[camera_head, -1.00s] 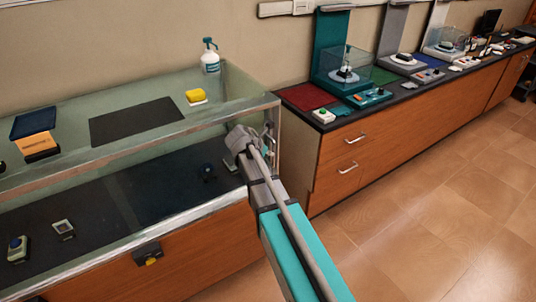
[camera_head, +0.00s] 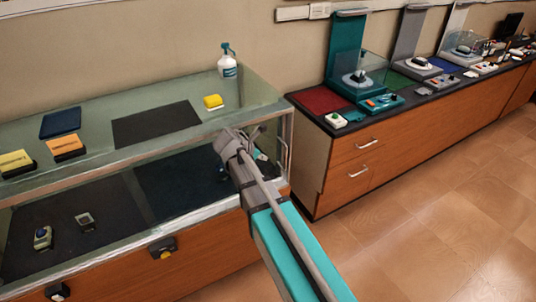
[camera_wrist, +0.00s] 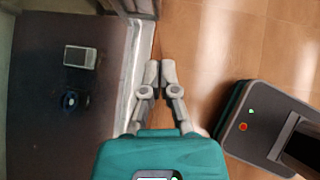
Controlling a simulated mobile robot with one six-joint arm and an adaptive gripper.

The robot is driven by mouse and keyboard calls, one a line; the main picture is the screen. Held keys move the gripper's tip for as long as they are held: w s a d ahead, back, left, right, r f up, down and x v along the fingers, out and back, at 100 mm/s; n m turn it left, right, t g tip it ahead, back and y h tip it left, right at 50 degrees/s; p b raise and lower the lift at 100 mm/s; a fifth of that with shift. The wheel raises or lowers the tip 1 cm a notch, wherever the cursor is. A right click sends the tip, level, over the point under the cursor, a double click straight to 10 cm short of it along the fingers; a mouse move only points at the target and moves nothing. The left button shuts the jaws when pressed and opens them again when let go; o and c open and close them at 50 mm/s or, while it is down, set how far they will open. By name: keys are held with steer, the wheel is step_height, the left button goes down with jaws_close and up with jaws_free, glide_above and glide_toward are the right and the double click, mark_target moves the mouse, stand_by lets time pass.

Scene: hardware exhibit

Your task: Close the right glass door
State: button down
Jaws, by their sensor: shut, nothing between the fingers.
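The glass display case (camera_head: 110,165) runs along the left, with a clear top, metal edging and a dark lower shelf. Its right glass door is hard to make out; I cannot tell its position from these frames. My gripper is beside the case's front right part in the head view, with its fingertips partly hidden by the wrist. In the wrist view my gripper (camera_wrist: 158,72) is shut and empty, its fingers together near the metal front edge (camera_wrist: 128,70).
Small devices lie on the dark shelf, including a grey one (camera_wrist: 81,57) and a round dark one (camera_wrist: 71,101). A wooden cabinet (camera_head: 345,175) with balances on top stands to the right. The tiled floor (camera_head: 430,220) in front is clear.

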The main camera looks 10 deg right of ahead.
steer(key=shift+p+v, duration=0.45)
steer(key=shift+v, duration=0.55)
steer(key=s+d+f+m+g+y+p, duration=0.1)
steer(key=s+m+g+y+p, duration=0.3)
steer(key=s+m, duration=1.3)
steer(key=d+m+y, duration=0.1)
steer(key=m+y, duration=0.3)
steer(key=m, duration=0.2)
steer(key=shift+s, duration=0.4)
steer(key=shift+d, duration=0.1)
stand_by(1.2)
